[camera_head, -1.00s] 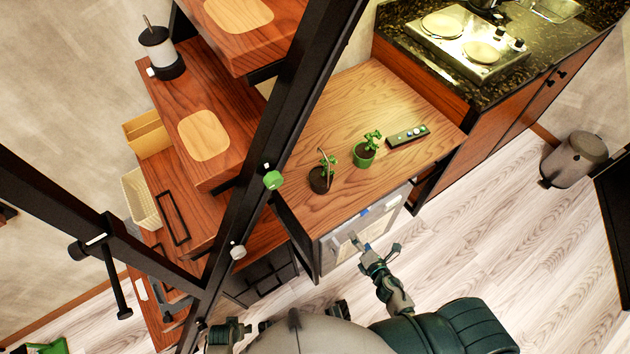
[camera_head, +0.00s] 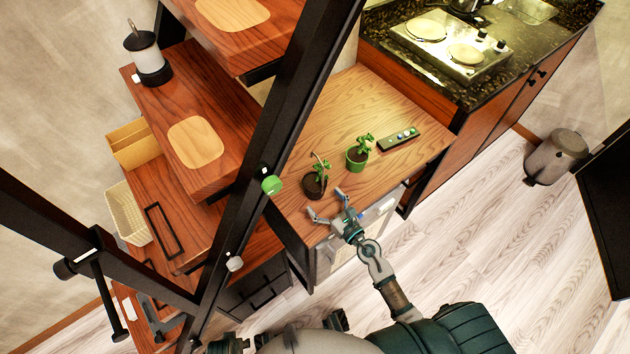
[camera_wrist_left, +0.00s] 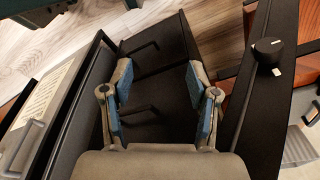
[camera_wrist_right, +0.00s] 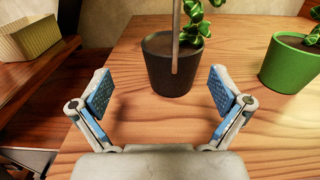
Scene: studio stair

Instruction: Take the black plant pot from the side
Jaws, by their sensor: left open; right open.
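The black plant pot (camera_head: 314,187) holds a small plant and stands upright on the wooden side top (camera_head: 385,105), near its front left corner. My right gripper (camera_head: 327,206) is open just in front of the pot. In the right wrist view the black pot (camera_wrist_right: 171,66) is straight ahead, between and beyond the open fingers (camera_wrist_right: 160,92), and not touched. A thin stake rises in front of its plant. My left gripper (camera_wrist_left: 158,95) is open and empty in the left wrist view, facing dark drawer fronts.
A black diagonal stair beam (camera_head: 290,95) with a green knob (camera_head: 271,185) runs left of the pots. A cream basket (camera_head: 127,212) sits further left.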

